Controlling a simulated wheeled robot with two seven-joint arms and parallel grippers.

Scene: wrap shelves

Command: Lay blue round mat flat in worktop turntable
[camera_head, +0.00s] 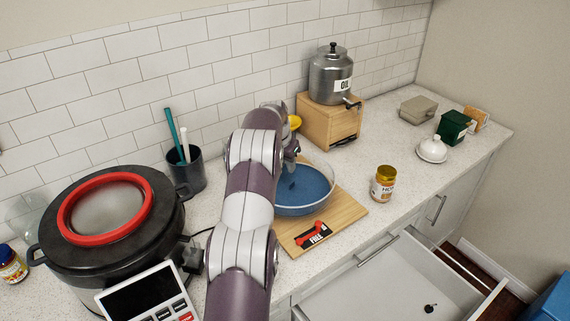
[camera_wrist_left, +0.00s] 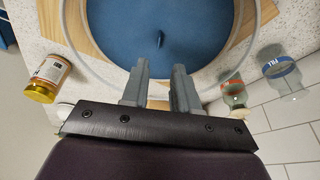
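The blue round mat (camera_head: 305,187) lies inside the clear-walled turntable (camera_head: 299,211) and looks flat, with a small dark upright tab near its middle. In the left wrist view the mat (camera_wrist_left: 120,25) sits within the turntable's clear ring (camera_wrist_left: 75,45), with a gap between them. My left gripper (camera_wrist_left: 160,75) is open and empty, its fingertips at the turntable's near edge in that view. In the head view my left arm hides part of the turntable's left side, and the left gripper (camera_head: 290,150) is at its back edge. My right gripper is not in view.
A wooden board (camera_head: 345,212) lies under the turntable. A wooden box (camera_head: 318,122) with an oil dispenser (camera_head: 328,75) stands behind. A jar (camera_head: 383,184) is to the right, a black cooker (camera_head: 110,240) to the left. An open drawer (camera_head: 385,290) juts out in front.

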